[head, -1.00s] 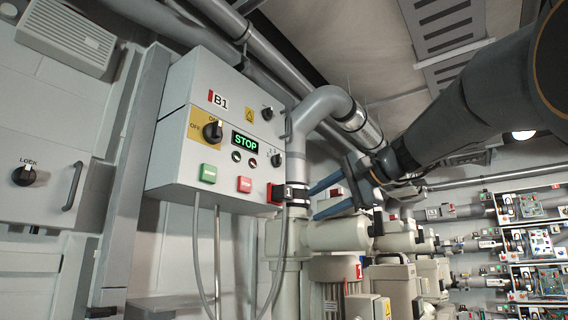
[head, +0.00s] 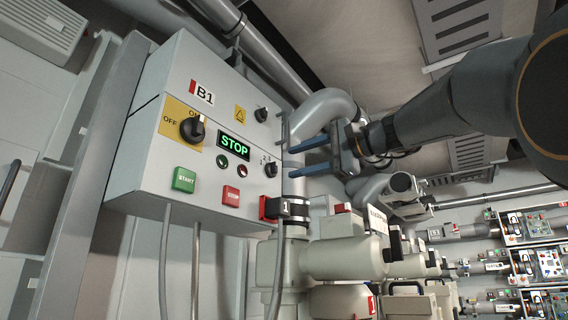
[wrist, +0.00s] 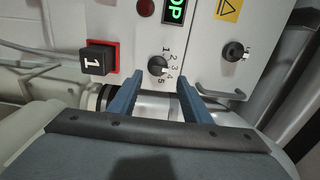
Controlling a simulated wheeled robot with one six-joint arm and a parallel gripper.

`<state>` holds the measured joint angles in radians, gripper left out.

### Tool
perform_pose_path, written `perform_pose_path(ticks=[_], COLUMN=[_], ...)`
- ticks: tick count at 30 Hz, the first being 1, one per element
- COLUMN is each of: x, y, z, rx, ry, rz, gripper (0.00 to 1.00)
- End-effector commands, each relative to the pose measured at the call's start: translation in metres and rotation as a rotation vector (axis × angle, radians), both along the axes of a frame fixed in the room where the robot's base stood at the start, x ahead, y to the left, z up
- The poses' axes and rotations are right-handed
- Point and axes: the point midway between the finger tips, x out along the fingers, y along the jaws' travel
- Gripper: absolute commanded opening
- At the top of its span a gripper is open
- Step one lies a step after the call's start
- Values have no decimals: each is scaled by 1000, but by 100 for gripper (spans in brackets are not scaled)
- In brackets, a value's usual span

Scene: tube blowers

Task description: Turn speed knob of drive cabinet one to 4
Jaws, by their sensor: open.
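The drive cabinet (head: 150,150) is a light grey box marked B1, with a green STOP display. Its small black speed knob (head: 270,168) is at the lower right of the front face. In the wrist view the knob (wrist: 157,66) has a scale from 1 to 5 on its right side; which number it points at is too small to tell. My gripper (head: 290,162) is open and empty, with its blue fingers reaching toward the knob from the right. In the wrist view my fingertips (wrist: 159,80) are just below the knob and appear apart from it.
A grey pipe elbow (head: 320,108) rises close to the cabinet beside my fingers. A black block marked 1 (wrist: 97,57) on a red base, another black knob (wrist: 233,51) and a handle (wrist: 222,92) are near the speed knob. Green START (head: 184,179) and red STOP (head: 231,196) buttons sit lower left.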

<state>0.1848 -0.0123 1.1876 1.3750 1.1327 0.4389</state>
Motion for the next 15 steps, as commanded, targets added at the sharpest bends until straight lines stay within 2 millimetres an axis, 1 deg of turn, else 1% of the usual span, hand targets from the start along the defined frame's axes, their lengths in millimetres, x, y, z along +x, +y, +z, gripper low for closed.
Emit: perform_pose_path(ticks=[1,6,10,15], x=[5,19,27,30], y=[10,30,37,40], z=[2,2,1,0], rx=[0,1,0,-1], ry=[2,2,1,1], rz=[7,7,5,2], gripper=[44,44,44,44])
